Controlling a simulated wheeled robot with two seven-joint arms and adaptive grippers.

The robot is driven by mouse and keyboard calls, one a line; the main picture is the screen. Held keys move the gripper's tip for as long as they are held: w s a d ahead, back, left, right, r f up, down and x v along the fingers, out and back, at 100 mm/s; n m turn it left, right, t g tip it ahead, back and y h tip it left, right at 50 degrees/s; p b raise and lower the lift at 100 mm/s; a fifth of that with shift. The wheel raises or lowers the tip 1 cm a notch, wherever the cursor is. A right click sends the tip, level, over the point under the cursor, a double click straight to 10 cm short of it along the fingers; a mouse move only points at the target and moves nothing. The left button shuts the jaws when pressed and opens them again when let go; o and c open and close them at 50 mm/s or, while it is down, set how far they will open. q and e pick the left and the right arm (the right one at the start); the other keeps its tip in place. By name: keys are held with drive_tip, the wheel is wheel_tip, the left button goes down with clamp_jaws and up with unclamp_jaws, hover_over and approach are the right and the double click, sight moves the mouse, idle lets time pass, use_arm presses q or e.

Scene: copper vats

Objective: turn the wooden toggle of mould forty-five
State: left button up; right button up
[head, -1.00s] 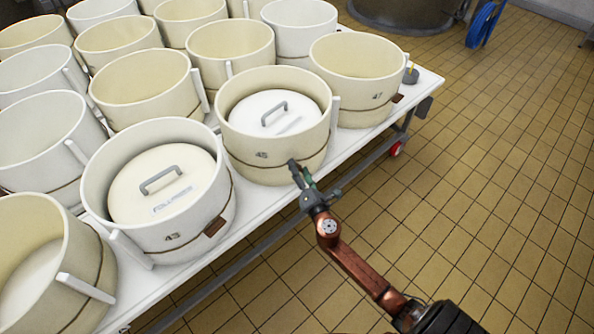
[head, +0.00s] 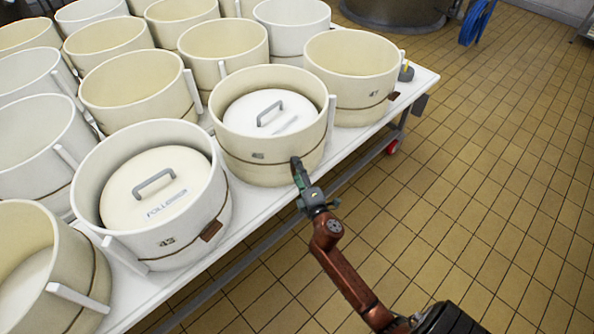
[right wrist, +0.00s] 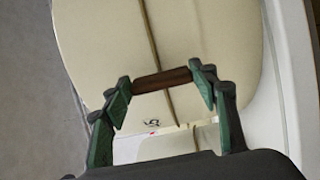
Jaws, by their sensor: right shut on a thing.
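Mould forty-five (head: 247,158) is a cream round mould near the front edge of the white table, with a white lid with a grey handle (head: 270,112) inside it. In the right wrist view its cream wall (right wrist: 205,50) fills the middle, with a dark cord running down it. The brown wooden toggle (right wrist: 162,80) lies across the cord there. My right gripper (right wrist: 160,85) is shut on the toggle, one green finger at each end. In the head view my right gripper (head: 298,170) touches the mould's front and hides the toggle. My left gripper is out of view.
Mould 43 (head: 190,242), with a lid inside, stands to the left, and mould 47 (head: 352,112) to the right. Several more moulds fill the white table (head: 252,212) behind. The tiled floor (head: 490,190) to the right is clear. A blue hose (head: 474,25) hangs at the back.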

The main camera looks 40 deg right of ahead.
drive_tip(key=shift+f, duration=0.1)
idle(0.3)
drive_tip(key=o, duration=1.2)
drive_tip(key=shift+c, duration=0.2)
drive_tip(key=v, duration=1.2)
drive_tip(key=shift+d, duration=0.1)
